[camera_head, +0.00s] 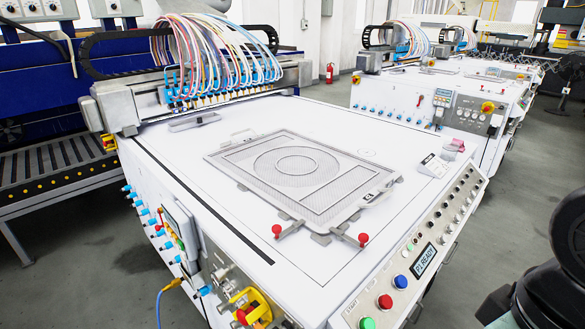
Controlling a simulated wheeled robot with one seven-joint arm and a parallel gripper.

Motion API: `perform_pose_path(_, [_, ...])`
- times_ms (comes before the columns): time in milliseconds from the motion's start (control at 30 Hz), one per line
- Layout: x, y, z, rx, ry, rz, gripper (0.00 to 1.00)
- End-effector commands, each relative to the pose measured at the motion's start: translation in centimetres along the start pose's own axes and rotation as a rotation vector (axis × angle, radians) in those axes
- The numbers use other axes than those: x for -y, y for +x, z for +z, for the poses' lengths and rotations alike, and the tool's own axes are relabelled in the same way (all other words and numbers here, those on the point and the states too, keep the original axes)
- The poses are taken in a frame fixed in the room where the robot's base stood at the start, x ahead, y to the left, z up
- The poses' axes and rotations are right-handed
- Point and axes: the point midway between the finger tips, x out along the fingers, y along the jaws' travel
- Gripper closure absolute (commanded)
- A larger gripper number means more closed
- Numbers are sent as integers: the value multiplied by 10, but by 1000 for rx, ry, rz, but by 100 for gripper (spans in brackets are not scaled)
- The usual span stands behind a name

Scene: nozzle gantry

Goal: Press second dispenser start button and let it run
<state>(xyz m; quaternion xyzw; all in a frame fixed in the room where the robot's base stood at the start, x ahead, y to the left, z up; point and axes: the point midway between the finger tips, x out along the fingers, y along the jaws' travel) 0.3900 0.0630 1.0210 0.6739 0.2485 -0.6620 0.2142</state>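The near dispenser (300,250) is a white gantry table with a slanted control panel at its front right edge. On that panel are a green button (367,322) at the bottom edge of the picture, a red button (385,301) and a blue button (400,281). A small label beside the green one seems to read START. The display (425,260) seems to read "P1 READY". A second dispenser (410,95) stands behind it, with a grey control panel (468,114) whose small buttons are too small to identify. My gripper is not in view; dark parts at the lower right look like my arm.
A framed mesh tray (232,158) lies on the near table, with red-knobbed clamps (276,230) at its front. A nozzle bank (222,90) with coloured hoses stands at its back. A blue machine (50,90) is at left. Grey floor (520,200) is open at right.

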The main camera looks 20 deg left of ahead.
Motion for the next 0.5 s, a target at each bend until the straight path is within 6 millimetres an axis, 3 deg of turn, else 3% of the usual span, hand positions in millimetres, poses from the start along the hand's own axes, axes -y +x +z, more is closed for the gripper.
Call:
perform_pose_path(167, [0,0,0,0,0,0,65])
perform_pose_path(300, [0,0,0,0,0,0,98])
perform_pose_path(500, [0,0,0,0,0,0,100])
